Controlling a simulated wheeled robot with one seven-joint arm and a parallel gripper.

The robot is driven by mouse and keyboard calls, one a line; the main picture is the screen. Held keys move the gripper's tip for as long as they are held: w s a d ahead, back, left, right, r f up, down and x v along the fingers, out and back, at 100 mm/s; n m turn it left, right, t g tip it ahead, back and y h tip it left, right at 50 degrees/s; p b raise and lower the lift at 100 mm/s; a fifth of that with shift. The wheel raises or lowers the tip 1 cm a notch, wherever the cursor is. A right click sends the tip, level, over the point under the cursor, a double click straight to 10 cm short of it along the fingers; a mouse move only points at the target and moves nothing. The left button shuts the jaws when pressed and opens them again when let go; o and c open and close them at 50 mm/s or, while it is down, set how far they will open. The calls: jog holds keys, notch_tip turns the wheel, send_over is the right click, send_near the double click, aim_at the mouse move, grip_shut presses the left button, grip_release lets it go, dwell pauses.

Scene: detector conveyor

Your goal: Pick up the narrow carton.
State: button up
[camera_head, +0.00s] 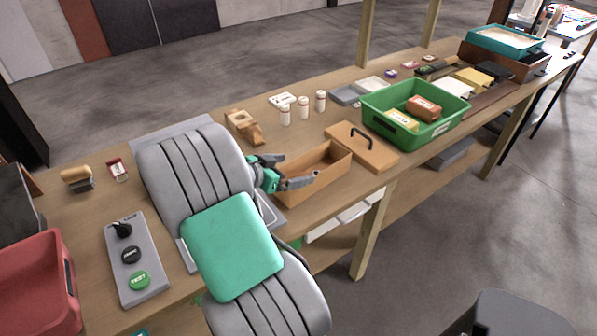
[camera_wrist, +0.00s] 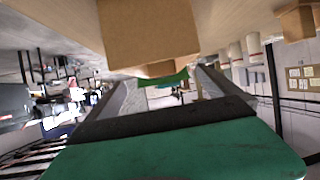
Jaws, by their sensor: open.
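Two cartons lie in the green crate (camera_head: 453,124) at the right: a brown carton with a pale label (camera_head: 424,107) and a yellow carton (camera_head: 402,119) near its left wall. I cannot tell for sure which is the narrow carton. My gripper (camera_head: 299,169) is open, at the left end of an open tan box (camera_head: 325,179), well to the left of the crate. In the wrist view my gripper (camera_wrist: 165,84) shows nothing held. That view is turned over, and a brown box face (camera_wrist: 150,32) stands close by the fingers. My forearm hides part of the table.
A tan lid with a black handle (camera_head: 362,147) lies between the tan box and the crate. Several white bottles (camera_head: 303,107) and a wooden stand (camera_head: 243,126) stand behind. A grey button panel (camera_head: 136,260) and a red bin (camera_head: 38,285) are at left.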

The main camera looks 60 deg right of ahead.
aim_at(312, 163)
jog(key=shift+s+d+g, duration=0.3)
jog(key=shift+d, duration=0.15)
jog(key=shift+m, duration=0.3)
jog(key=p+x, duration=0.2)
jog(key=x, duration=0.6)
jog(key=shift+w+r, duration=0.15)
jog(key=shift+w, duration=0.05)
jog(key=c, duration=1.2)
jog(key=shift+w, duration=0.1)
jog(key=shift+c, duration=0.3)
jog(key=shift+r, duration=0.15)
